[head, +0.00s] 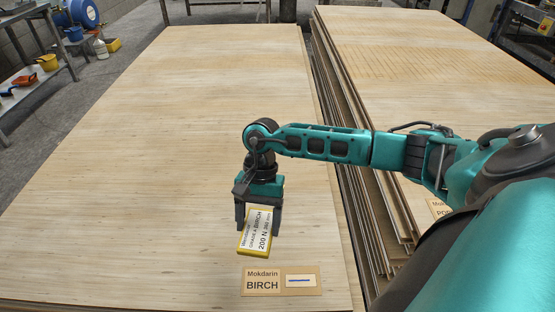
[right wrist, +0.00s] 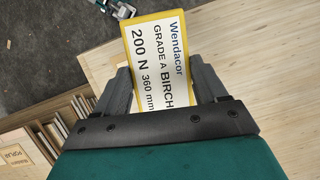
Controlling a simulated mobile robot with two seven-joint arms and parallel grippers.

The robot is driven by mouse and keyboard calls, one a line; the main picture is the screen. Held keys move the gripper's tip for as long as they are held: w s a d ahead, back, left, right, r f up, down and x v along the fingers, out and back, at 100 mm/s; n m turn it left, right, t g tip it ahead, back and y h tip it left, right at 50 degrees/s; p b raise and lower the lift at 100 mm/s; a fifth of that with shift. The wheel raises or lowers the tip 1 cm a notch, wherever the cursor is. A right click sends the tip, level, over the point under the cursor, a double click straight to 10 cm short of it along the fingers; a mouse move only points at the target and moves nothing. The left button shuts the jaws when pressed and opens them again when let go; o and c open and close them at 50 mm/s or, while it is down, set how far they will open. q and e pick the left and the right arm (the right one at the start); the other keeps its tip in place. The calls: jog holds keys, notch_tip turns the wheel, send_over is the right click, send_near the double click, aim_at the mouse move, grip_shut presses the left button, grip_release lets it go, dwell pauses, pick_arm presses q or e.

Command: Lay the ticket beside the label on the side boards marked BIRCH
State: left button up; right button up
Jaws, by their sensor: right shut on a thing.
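The ticket (head: 256,232) is a white card with a yellow edge, printed BIRCH and 200 N. My right gripper (head: 259,224) is shut on it and holds it over the near part of the left board stack. In the right wrist view the ticket (right wrist: 160,60) sits between the two dark fingers (right wrist: 160,88), its print facing the camera. The tan label (head: 263,282) reading Mokdarin BIRCH lies just nearer than the ticket, by the stack's front edge. Beside it on the right is a pale patch with a blue line (head: 301,281). My left gripper is out of view.
The left stack (head: 150,150) is a wide, mostly bare board surface. A narrow gap with uneven board edges separates it from the right stack (head: 430,60), which has a partly hidden label (head: 438,208). A shelf with coloured containers (head: 47,62) stands at far left.

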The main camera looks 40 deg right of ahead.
jog(key=w+d+f+m+t+b, duration=0.1)
jog(key=d+f+m+t+b, duration=0.2)
jog(key=d+m+t+b, duration=0.7)
jog(key=m+g, duration=0.4)
jog(key=m, duration=0.2)
send_over(279, 249)
jog(key=s+d, duration=0.1)
notch_tip(279, 249, down, 15)
jog(key=shift+d+b, duration=0.1)
jog(key=shift+b, duration=0.2)
notch_tip(279, 249, down, 4)
jog(key=shift+f+b, duration=0.25)
jog(key=shift+b, duration=0.5)
jog(key=shift+f, duration=0.2)
jog(key=shift+r, duration=0.1)
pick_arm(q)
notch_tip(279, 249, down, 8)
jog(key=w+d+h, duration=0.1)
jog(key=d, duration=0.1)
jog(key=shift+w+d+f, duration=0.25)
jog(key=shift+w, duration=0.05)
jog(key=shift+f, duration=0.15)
pick_arm(e)
jog(key=o, duration=1)
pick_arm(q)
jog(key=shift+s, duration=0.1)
pick_arm(e)
jog(key=shift+o, duration=0.2)
